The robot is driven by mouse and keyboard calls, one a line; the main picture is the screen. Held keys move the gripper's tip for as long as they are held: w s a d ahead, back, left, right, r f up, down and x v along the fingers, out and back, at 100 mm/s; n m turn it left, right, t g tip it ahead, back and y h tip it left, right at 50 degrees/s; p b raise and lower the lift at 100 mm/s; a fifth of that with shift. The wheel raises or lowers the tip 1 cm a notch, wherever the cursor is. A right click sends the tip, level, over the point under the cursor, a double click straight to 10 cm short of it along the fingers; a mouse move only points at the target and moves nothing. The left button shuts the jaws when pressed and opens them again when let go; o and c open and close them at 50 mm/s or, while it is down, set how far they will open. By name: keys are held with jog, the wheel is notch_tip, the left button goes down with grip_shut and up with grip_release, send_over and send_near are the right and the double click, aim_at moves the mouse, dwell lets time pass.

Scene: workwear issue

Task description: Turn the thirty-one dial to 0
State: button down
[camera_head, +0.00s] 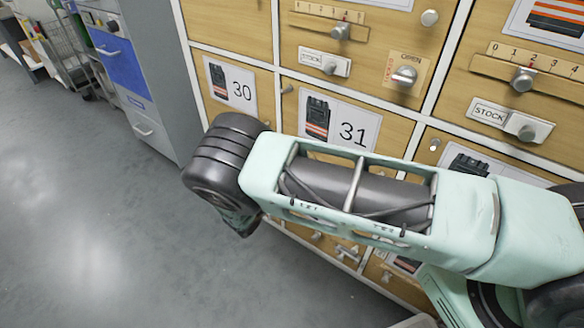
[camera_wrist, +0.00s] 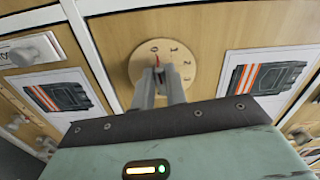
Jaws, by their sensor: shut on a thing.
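In the wrist view a round wooden dial plate (camera_wrist: 146,53) with printed numbers 0 to 3 is on a pale wooden door. My gripper (camera_wrist: 160,72) is shut on the dial's knob at the plate's centre; the fingers mostly hide the knob. A small red pointer mark (camera_wrist: 157,59) shows above the fingertips, directed at or very near the 0. The thirty-one placard (camera_head: 338,122) shows in the head view, with its door partly behind my arm. The dial and my gripper are hidden in the head view.
A slider scale with a knob (camera_head: 340,31) and a STOCK slide (camera_head: 325,63) are above the thirty-one door. Another slider knob (camera_head: 523,78) is at the right. A thirty placard (camera_head: 231,86) is on the left. Grey floor (camera_head: 110,230) is clear at the left.

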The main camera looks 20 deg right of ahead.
jog(key=shift+f+n, duration=0.1)
jog(key=shift+n, duration=0.3)
jog(key=c, duration=1.4)
grip_release()
jog(key=shift+c, duration=0.2)
jog(key=p+v, duration=0.1)
jog(key=v, duration=1.6)
jog(key=shift+s+a, duration=0.15)
